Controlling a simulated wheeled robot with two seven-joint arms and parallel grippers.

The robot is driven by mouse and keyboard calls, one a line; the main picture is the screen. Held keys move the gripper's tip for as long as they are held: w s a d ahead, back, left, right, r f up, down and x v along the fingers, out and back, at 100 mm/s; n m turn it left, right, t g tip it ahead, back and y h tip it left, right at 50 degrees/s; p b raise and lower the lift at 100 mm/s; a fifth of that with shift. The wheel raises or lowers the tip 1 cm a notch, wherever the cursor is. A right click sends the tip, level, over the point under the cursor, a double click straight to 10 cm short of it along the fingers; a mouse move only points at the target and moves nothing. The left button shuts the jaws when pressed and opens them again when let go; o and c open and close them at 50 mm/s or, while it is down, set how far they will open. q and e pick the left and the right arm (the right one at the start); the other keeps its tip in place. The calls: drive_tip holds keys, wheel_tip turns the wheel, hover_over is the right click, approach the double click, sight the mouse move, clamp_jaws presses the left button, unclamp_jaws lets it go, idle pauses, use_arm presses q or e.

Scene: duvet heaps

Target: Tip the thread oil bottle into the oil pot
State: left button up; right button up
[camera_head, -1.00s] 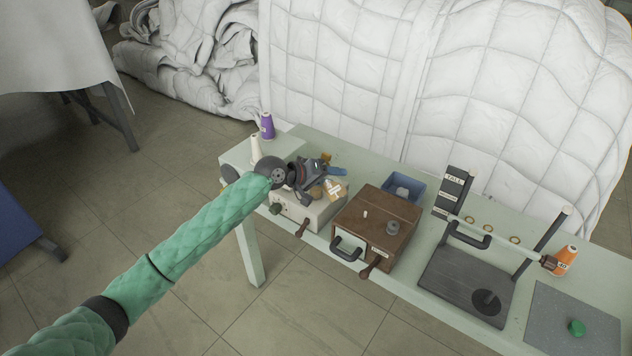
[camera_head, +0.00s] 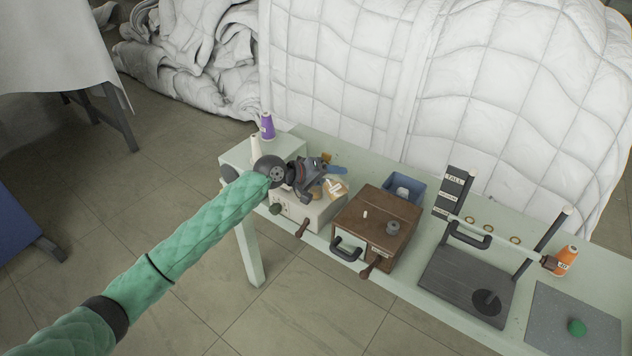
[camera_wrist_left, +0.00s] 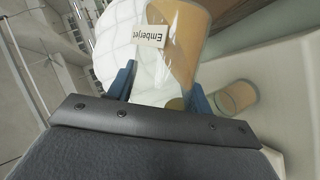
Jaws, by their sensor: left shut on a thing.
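In the left wrist view, my left gripper (camera_wrist_left: 163,92) has its blue fingers shut on a clear bottle (camera_wrist_left: 185,45) of amber liquid, labelled "Emberjet". The bottle looks tilted, with the liquid along one side. A small amber-coloured round pot (camera_wrist_left: 236,97) is on the pale surface beside it, apart from the bottle in this view. In the head view, my left gripper (camera_head: 330,178) and the bottle (camera_head: 337,188) are over the pale machine box at the table's left end. My wrist hides part of them, and I cannot tell whether liquid flows. My right gripper is not in view.
A brown wooden box (camera_head: 386,215) and a blue bin (camera_head: 404,187) stand right of the gripper. A purple spool (camera_head: 267,126) and a cream spool (camera_head: 256,148) stand at the back left. A dark press (camera_head: 465,285) is farther right. White duvets (camera_head: 350,70) are heaped behind.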

use_arm(q)
drive_tip(key=shift+r, duration=0.1)
drive_tip(key=shift+s, duration=0.1)
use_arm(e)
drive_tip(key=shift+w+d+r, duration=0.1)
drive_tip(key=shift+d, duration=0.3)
